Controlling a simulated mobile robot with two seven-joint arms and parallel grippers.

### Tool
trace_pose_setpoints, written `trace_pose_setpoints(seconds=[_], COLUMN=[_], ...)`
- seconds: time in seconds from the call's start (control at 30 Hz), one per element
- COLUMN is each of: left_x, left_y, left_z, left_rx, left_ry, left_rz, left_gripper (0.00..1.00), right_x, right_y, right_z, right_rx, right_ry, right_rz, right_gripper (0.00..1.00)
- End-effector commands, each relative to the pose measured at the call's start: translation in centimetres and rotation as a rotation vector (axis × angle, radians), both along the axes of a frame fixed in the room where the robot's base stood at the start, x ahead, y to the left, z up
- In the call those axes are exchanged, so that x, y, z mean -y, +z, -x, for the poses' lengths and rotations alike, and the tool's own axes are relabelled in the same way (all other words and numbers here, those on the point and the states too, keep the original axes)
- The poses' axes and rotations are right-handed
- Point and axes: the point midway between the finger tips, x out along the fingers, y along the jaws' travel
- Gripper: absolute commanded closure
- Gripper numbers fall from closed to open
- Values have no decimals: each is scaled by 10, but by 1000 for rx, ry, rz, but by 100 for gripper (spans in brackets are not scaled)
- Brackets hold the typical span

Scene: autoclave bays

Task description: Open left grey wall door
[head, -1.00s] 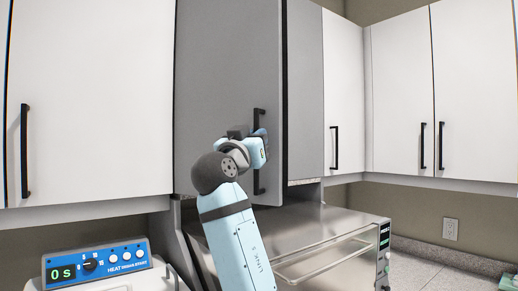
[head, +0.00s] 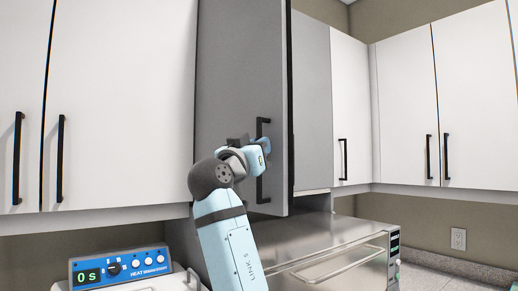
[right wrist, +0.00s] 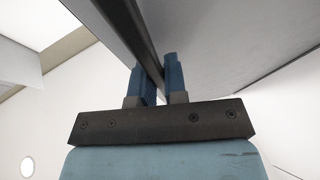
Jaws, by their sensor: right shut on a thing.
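The left grey wall door (head: 235,80) hangs ajar in the head view, its right edge swung out toward me. Its black vertical bar handle (head: 260,190) is near that edge and also shows in the right wrist view (right wrist: 121,31). My right gripper (head: 263,148) is at the middle of the handle. In the right wrist view its two blue fingers (right wrist: 159,78) sit on either side of the dark bar, shut on it. My left gripper is not in view.
The right grey door (head: 312,100) is beside it, flat in line with the cabinets. White cabinets (head: 125,100) flank both sides. Below stand a steel autoclave (head: 335,240) and a blue heater control panel (head: 120,266). A wall outlet (head: 458,239) is at the right.

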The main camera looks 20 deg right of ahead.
Motion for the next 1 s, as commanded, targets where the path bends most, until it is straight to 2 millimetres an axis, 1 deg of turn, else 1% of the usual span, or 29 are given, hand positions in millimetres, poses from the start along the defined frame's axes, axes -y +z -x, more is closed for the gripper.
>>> trace_pose_setpoints(seconds=[0.13,0.17,0.2,0.27,0.53,0.67,0.77,1.0], left_x=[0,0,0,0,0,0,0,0], left_y=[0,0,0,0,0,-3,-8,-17], left_z=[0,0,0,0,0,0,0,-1], left_rx=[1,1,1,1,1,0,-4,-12], left_ry=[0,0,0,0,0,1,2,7], left_rz=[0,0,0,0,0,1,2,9], left_gripper=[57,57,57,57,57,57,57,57], right_x=[0,0,0,0,0,-7,-19,-62], right_y=[0,0,0,0,0,-4,-12,-34], right_z=[0,0,0,0,0,4,12,41], right_rx=[0,0,0,0,0,0,0,-1], right_ry=[1,1,1,1,1,2,2,5], right_rz=[0,0,0,0,0,0,-1,-2], right_gripper=[100,85,76,63,63,63,63,63])
